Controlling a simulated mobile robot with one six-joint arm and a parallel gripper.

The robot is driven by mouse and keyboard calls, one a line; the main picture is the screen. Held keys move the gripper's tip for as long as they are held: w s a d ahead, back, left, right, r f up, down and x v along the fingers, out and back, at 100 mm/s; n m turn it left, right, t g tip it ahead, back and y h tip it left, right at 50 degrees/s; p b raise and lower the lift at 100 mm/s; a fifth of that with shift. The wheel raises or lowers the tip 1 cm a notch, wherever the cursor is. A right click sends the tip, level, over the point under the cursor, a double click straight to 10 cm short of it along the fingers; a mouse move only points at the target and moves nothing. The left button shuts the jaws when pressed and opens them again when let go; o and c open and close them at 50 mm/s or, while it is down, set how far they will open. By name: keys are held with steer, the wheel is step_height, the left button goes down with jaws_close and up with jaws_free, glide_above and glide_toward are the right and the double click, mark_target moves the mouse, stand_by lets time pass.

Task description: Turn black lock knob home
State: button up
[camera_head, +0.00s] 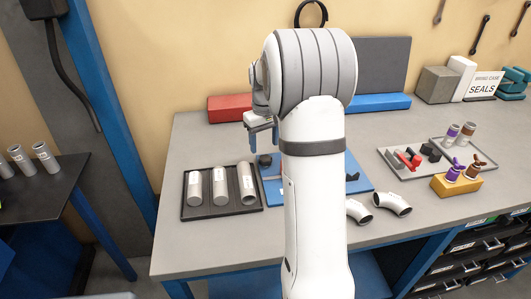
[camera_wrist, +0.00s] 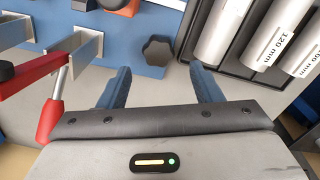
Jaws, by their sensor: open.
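The black lobed lock knob (camera_wrist: 158,50) sits on the blue fixture plate (camera_wrist: 135,68) in the wrist view, beyond and between my fingertips. In the head view the knob (camera_head: 264,160) shows small and dark near the left end of the blue plate (camera_head: 272,192). My gripper (camera_wrist: 160,72) is open with nothing between its blue fingers, and the knob appears apart from both. In the head view my gripper (camera_head: 262,136) hangs above the knob. My arm hides the middle of the plate there.
A black tray (camera_head: 184,214) with several labelled grey tubes stands left of the plate; it also shows at the wrist view's upper right. A red lever (camera_wrist: 48,118) and metal brackets (camera_wrist: 88,45) lie left of my fingers. Pipe elbows (camera_head: 392,204) sit at right.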

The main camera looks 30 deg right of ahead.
mark_target(265, 158)
steer(key=shift+s+d+f, duration=0.1)
steer(key=shift+d+f, duration=0.05)
steer(key=shift+f, duration=2.55)
steer(key=c, duration=1)
steer(key=shift+m, duration=3)
steer(key=shift+r, duration=0.1)
steer(key=o, duration=1)
